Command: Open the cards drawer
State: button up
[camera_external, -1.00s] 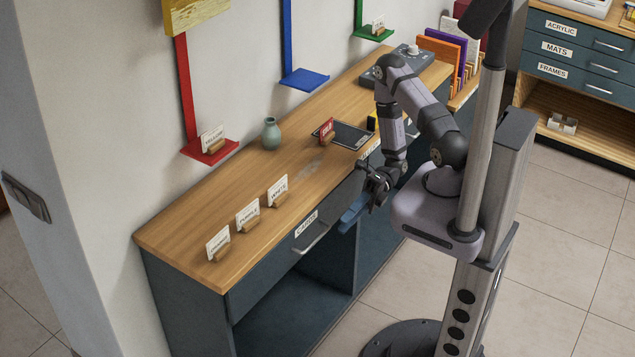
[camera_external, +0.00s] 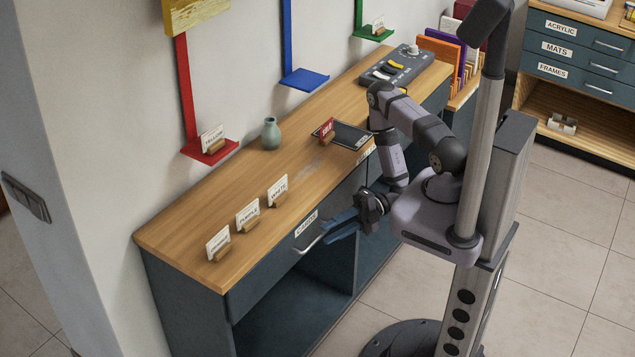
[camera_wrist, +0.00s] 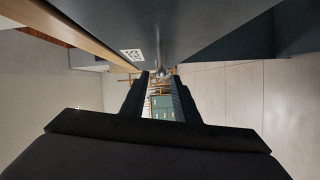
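The cards drawer is a dark blue-grey drawer front (camera_external: 268,285) under the wooden top, with a white CARDS label (camera_external: 306,224) and a curved metal bar handle (camera_external: 308,246). It looks shut. My gripper (camera_external: 328,230) is in front of the drawer's right end, its dark blue fingers pointing left towards the handle. The fingertips are close to the handle; I cannot tell whether they touch it. In the wrist view my gripper (camera_wrist: 160,78) is open with a gap between its fingers. The drawer face fills the top there, with a small white label (camera_wrist: 132,55).
The wooden counter (camera_external: 240,220) holds several card stands, a green vase (camera_external: 271,133), a dark tray (camera_external: 345,134) and a control box (camera_external: 400,68). An open shelf space (camera_external: 300,310) lies below the drawer. Tiled floor (camera_external: 570,220) is free to the right.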

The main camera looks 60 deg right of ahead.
aim_at(318, 237)
jog(key=shift+p+x, duration=0.3)
jog(key=shift+x, duration=2.2)
jog(key=shift+s, duration=0.1)
grip_shut()
